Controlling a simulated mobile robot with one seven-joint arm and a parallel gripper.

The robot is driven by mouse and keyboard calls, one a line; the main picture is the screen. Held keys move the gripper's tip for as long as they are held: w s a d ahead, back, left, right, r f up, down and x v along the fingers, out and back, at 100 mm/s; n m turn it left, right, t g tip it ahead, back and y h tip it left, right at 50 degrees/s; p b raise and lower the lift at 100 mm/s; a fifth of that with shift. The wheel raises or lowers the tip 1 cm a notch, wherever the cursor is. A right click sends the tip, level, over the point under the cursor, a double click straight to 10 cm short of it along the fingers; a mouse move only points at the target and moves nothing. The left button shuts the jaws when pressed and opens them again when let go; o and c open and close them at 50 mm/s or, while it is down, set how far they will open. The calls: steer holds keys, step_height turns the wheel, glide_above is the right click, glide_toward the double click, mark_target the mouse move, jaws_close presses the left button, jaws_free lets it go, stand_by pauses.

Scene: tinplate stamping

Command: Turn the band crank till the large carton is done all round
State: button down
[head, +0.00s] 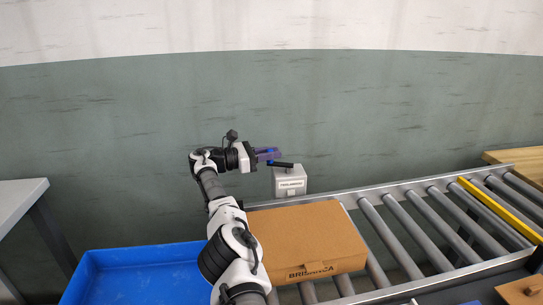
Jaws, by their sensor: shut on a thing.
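The large carton (312,234) is a flat brown box with dark lettering on its near side. It lies on the roller conveyor, partly hidden behind my arm at its left. Behind it stands a small white box with a label, the crank housing (290,181). A dark crank arm (284,164) lies across its top, with a blue handle at its left end. My gripper (271,156) is above and left of the housing, with its purple fingers shut on the crank handle. Whether a band runs round the carton cannot be seen.
The roller conveyor (407,236) runs right from the carton, with bare rollers and a yellow bar (500,210) across it. A blue bin (135,278) stands at the lower left. A grey table (20,198) is at the left edge. Another brown box (522,291) shows at the lower right.

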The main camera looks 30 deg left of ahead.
stand_by(0.6)
steer(key=c, duration=1.3)
jaws_free()
steer(key=shift+s+a, duration=0.1)
